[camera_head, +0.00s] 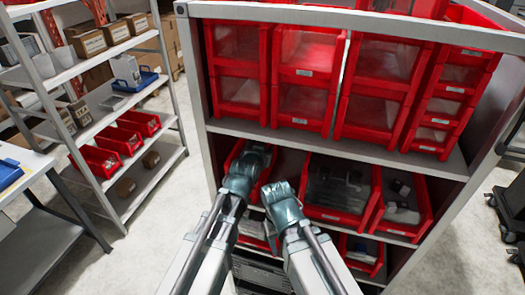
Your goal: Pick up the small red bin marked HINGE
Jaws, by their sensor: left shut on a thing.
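Several red bins sit in the grey cabinet, and their white labels are too small for me to read, so I cannot tell which says HINGE. My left gripper (256,157) is at a small red bin (233,158) at the left end of the middle shelf, shut on it; its jaws hide much of the bin. My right gripper (281,190) is just right of and below the left one, in front of the same shelf. Its fingertips are not clear, so I cannot tell whether it is open.
Larger red bins (338,190) fill the middle shelf to the right. Tall red dispensers (308,75) stand above, close over my grippers. The cabinet's left post (194,75) is near my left arm. A grey rack (75,85) stands left, with free floor between.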

